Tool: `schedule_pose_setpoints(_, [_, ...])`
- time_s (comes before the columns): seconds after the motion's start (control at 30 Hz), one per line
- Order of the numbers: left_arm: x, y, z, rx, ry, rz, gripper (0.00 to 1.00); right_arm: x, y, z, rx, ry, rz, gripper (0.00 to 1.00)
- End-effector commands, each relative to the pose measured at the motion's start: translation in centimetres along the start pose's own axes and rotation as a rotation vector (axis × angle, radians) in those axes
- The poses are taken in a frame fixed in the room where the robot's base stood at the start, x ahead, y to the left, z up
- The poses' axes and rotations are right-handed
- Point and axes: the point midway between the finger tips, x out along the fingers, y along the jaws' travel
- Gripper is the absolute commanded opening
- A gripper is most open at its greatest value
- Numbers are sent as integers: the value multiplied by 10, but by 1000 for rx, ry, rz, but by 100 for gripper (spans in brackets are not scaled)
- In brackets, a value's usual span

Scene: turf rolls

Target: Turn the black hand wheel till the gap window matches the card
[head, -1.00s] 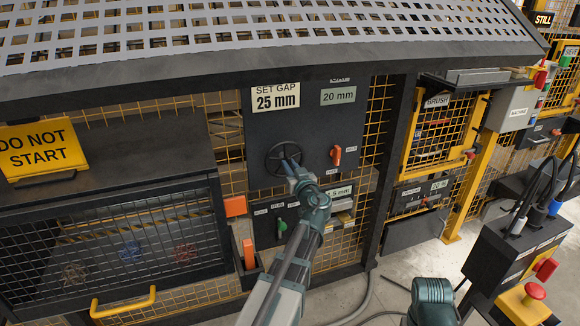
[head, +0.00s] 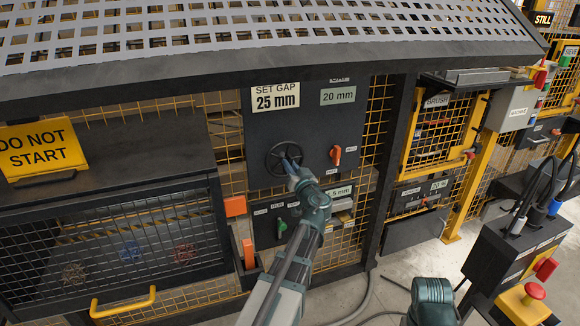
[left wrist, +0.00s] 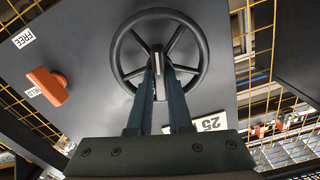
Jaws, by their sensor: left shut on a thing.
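The black hand wheel (head: 268,160) is on the dark panel (head: 310,125); its rim and spokes also show in the left wrist view (left wrist: 160,14). My left gripper (head: 291,166) is shut on the wheel near its middle, its two fingers (left wrist: 158,72) on either side of a part by the hub. The fingers hide part of the hub and lower spokes. The card (head: 275,98) reads SET GAP 25 mm. The gap window (head: 338,96), right of the card, reads 20 mm. My right gripper is out of view.
An orange lever (head: 336,155) sits right of the wheel; in the left wrist view (left wrist: 48,86) it is near labels reading FREE and HOLD. A lower panel with a green knob (head: 282,226) is below. Yellow mesh flanks the panel. A red button (head: 535,291) stands at right.

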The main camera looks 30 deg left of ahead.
Motion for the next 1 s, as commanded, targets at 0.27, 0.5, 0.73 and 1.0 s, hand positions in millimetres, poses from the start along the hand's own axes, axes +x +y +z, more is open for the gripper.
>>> schedule_pose_setpoints(0.27, [0,2,0,260,0,0,0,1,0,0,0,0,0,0])
schedule_pose_setpoints(0.5, [0,3,1,463,0,1,0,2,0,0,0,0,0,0])
schedule_pose_setpoints(0.73, [0,4,1,607,0,1,0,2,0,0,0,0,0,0])
schedule_pose_setpoints(1.0, [0,4,2,701,0,1,0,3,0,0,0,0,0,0])
